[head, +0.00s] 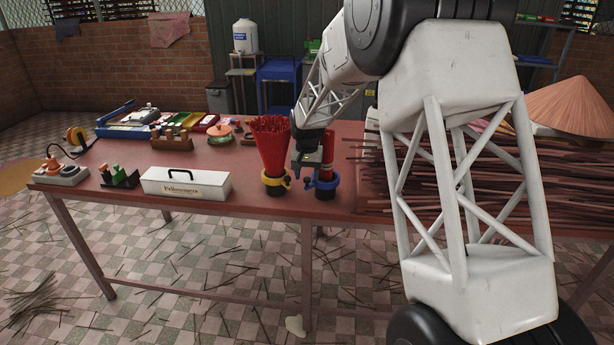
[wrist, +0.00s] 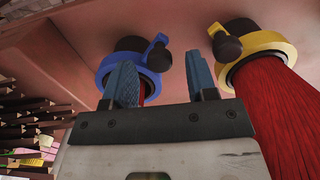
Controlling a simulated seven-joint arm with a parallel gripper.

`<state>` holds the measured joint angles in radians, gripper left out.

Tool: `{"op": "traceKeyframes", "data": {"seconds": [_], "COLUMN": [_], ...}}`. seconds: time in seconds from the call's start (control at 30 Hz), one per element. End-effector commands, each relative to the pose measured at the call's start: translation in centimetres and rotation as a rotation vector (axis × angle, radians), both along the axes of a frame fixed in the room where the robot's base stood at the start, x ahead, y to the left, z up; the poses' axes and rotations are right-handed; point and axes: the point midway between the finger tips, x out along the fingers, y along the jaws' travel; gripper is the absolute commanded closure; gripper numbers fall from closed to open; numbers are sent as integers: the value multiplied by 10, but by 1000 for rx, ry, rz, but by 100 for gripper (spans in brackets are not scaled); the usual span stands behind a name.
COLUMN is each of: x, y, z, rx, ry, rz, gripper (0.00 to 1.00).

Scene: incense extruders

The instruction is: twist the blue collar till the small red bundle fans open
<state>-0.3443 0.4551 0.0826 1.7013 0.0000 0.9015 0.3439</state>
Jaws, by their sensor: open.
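The blue collar (head: 326,182) sits near the table's front edge, around the base of the small red bundle (head: 328,147). The bundle stands upright and narrow, partly hidden by my gripper in the head view. In the wrist view the blue collar (wrist: 107,66) has a blue lever with a dark knob (wrist: 158,54), and a little red shows below it. The left finger overlaps the collar in the picture; the right finger is right of the knob. I cannot tell whether either touches.
A wide-fanned red bundle (head: 271,145) in a yellow collar (head: 274,181) stands close on the left. A white toolbox (head: 186,185) is farther left. Many dark sticks (head: 450,185) cover the table to the right. The table front (head: 245,197) between toolbox and yellow collar is bare.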

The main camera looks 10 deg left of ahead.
Motion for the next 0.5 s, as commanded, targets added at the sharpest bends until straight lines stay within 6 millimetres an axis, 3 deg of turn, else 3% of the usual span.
{"op": "traceKeyframes", "data": {"seconds": [0.4, 0.5], "x": [0, 0], "y": [0, 0], "z": [-7, -7], "rx": [0, 0], "ry": [1, 1], "rz": [0, 0], "gripper": [48, 60]}}
